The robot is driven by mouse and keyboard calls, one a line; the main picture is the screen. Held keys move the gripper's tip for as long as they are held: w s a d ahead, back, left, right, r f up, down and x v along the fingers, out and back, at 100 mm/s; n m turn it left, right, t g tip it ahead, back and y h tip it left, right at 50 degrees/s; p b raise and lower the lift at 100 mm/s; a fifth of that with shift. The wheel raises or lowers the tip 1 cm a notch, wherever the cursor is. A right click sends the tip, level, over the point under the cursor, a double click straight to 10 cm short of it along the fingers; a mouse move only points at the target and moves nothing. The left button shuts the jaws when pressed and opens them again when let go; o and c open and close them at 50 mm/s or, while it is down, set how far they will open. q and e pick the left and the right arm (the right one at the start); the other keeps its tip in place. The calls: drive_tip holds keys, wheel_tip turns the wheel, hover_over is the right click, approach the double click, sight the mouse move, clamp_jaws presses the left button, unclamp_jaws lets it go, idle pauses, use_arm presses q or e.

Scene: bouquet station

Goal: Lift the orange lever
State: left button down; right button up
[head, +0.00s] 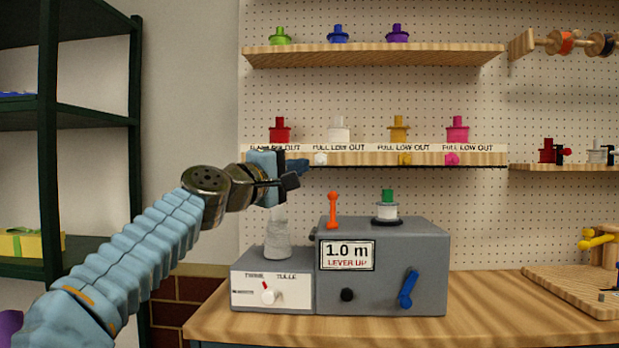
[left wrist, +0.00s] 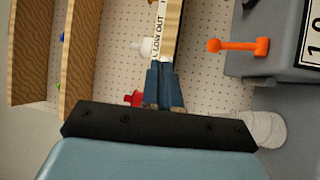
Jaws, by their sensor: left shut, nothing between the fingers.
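The orange lever (head: 333,212) stands upright with a round knob at the top left of the grey machine (head: 384,262). A sign (head: 347,255) on the machine reads "1.0 m LEVER UP". In the left wrist view the orange lever (left wrist: 242,46) lies right of the fingers. My left gripper (head: 302,166) is shut and empty, above and to the left of the lever, in front of the lower shelf and apart from the lever. Its closed fingers also show in the left wrist view (left wrist: 161,80). My right gripper is not in view.
A blue crank (head: 408,289) and black knob (head: 347,295) are on the machine's front. A low grey box (head: 270,296) with a red-and-white dial stands beside it, a whitish tapered piece (head: 278,238) on top. Labelled shelves (head: 480,158) with coloured spools hang behind.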

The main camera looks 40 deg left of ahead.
use_arm(q)
drive_tip(key=shift+s+a+r, duration=0.1)
drive_tip(key=shift+s+r, duration=0.35)
drive_tip(key=shift+s, duration=0.35)
drive_tip(key=shift+s+a+r, duration=0.15)
drive_tip(key=shift+s+r, duration=0.35)
drive_tip(key=shift+s, duration=0.25)
drive_tip(key=shift+s+a+r, duration=0.1)
drive_tip(key=shift+s+r, duration=0.35)
drive_tip(key=shift+s, duration=0.35)
